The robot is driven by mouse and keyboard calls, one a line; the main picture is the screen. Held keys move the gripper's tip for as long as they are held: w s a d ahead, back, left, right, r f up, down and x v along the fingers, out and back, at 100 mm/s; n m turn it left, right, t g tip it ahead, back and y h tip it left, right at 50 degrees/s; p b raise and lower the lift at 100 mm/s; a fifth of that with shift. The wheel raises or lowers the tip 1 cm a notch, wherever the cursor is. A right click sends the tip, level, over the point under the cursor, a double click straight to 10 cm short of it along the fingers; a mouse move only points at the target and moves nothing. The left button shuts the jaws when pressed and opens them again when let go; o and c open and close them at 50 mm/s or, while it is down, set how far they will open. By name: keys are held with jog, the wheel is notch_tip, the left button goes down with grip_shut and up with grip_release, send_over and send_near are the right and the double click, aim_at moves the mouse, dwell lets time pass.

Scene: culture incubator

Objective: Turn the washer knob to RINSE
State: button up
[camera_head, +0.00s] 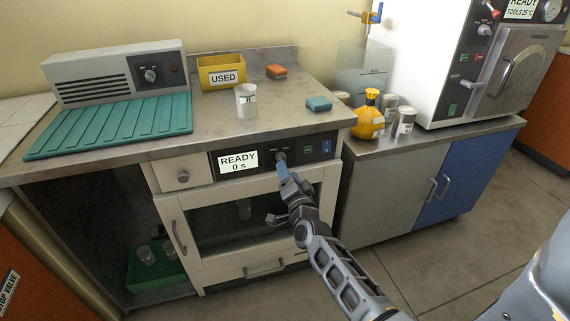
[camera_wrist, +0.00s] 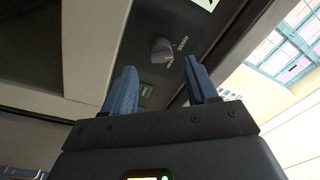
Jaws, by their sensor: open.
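The washer (camera_head: 250,215) is a white under-counter machine with a glass door and a black control panel. Its display (camera_head: 238,161) reads "READY 0 s". My gripper (camera_head: 287,178) is just in front of and below the knob. In the wrist view the knob (camera_wrist: 162,51) shows beyond and between the two blue fingertips (camera_wrist: 163,80), which are spread apart with nothing between them.
Green (camera_head: 307,149) and blue (camera_head: 326,146) buttons sit right of the knob. The counter above holds a beaker (camera_head: 246,101), a yellow USED bin (camera_head: 222,73), sponges and a green drying mat (camera_head: 113,125). A yellow bottle (camera_head: 368,117) stands on the right counter.

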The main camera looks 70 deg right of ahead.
jog(key=shift+v, duration=1.4)
jog(key=s+a+r+n+t+y+p, duration=0.15)
jog(key=s+a+n+y, duration=0.3)
jog(key=a, duration=0.65)
jog(key=s+a+r+n+t+y, duration=0.1)
jog(key=s+a+n+t+y, duration=0.15)
jog(key=s+a+n, duration=0.6)
jog(key=s+a+r+n+y+p, duration=0.1)
jog(key=s+a+r+n+y, duration=0.3)
jog(key=a+r, duration=0.3)
jog(key=s+a+r+n+g+y+p, duration=0.1)
jog(key=s+a+r+n+y, duration=0.2)
jog(key=s+a+r, duration=0.3)
jog(key=a+r+n, duration=0.1)
jog(key=a, duration=0.4)
jog(key=shift+s+r+y, duration=0.15)
jog(key=shift+r+y, duration=0.25)
